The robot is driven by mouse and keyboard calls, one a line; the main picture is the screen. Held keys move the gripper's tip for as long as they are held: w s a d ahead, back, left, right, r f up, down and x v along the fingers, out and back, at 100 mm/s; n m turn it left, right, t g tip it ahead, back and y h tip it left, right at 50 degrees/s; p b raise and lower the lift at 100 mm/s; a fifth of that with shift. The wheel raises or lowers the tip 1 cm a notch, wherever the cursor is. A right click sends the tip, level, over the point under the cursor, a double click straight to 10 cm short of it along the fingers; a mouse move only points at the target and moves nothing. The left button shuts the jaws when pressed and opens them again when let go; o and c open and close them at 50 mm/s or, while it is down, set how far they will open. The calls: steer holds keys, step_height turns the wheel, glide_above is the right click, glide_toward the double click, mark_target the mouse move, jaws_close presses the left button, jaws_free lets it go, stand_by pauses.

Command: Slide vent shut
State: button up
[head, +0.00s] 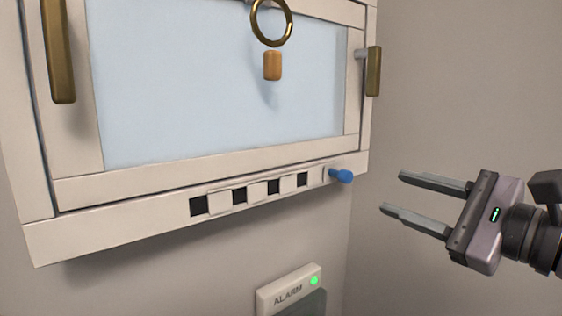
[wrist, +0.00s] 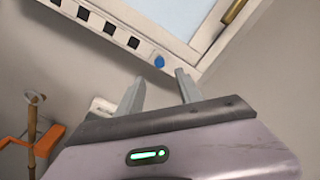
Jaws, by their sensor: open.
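The vent is a slotted strip (head: 255,190) in the lower rail of the window frame in the head view. Several dark square openings show between pale slats, so it stands open. A blue knob (head: 341,176) sticks out at the strip's right end. The knob also shows in the wrist view (wrist: 159,62), just beyond and between my fingertips. My gripper (head: 392,192) is open and empty to the right of the knob, apart from it, with its fingers pointing left towards it. In the wrist view both fingers (wrist: 160,76) show spread apart.
The window pane (head: 220,80) has a brass ring (head: 271,22) with a wooden tag (head: 272,66) in front. Brass handles flank it (head: 60,50). An alarm box (head: 289,289) with a green light is below. An orange object (wrist: 48,142) and brown pole (wrist: 32,120) stand at the lower left.

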mark_target(349, 177)
steer(key=p+x, duration=0.2)
steer(key=x, duration=0.9)
steer(key=shift+w+a+r+p, duration=0.1)
steer(key=shift+a+p, duration=0.05)
steer(key=shift+p, duration=0.15)
steer(key=shift+c, duration=0.4)
jaws_close()
steer(key=shift+a, duration=0.1)
